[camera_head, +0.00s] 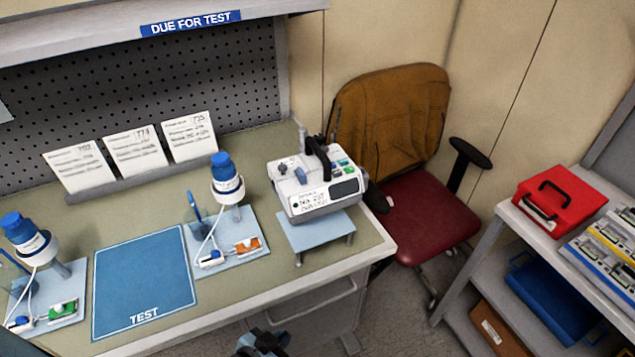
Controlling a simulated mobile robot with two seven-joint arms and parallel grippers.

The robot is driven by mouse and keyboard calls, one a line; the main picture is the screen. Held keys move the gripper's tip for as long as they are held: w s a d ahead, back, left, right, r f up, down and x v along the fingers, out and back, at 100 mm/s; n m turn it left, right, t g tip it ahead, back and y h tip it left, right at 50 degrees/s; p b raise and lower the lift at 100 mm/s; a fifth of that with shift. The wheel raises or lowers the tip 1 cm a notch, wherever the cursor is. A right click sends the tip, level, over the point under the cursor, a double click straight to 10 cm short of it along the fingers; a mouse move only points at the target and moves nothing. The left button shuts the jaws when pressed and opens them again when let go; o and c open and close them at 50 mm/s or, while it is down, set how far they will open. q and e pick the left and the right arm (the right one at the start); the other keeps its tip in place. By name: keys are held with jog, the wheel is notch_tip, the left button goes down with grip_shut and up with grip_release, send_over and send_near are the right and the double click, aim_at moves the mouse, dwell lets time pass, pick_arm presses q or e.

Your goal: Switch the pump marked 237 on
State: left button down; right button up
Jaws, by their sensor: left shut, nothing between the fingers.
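A white pump (300,196) with a black carry handle stands on a small light-blue stand (316,234) at the right end of the bench. Its front label is small and seems to include 237, but I cannot read it for certain. Its display (345,188) looks dark. Small coloured buttons sit on its top. My left gripper (262,343) is shut and empty at the bottom edge, below the bench front and well apart from the pump. My right gripper is not in view.
A blue TEST mat (145,280) lies bare on the bench. Two blue-capped bottles (226,172) (22,233) stand in holders beside it. Several cards (135,150) lean at the back. A chair (425,215) stands behind the pump; a red case (560,200) is on the right shelf.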

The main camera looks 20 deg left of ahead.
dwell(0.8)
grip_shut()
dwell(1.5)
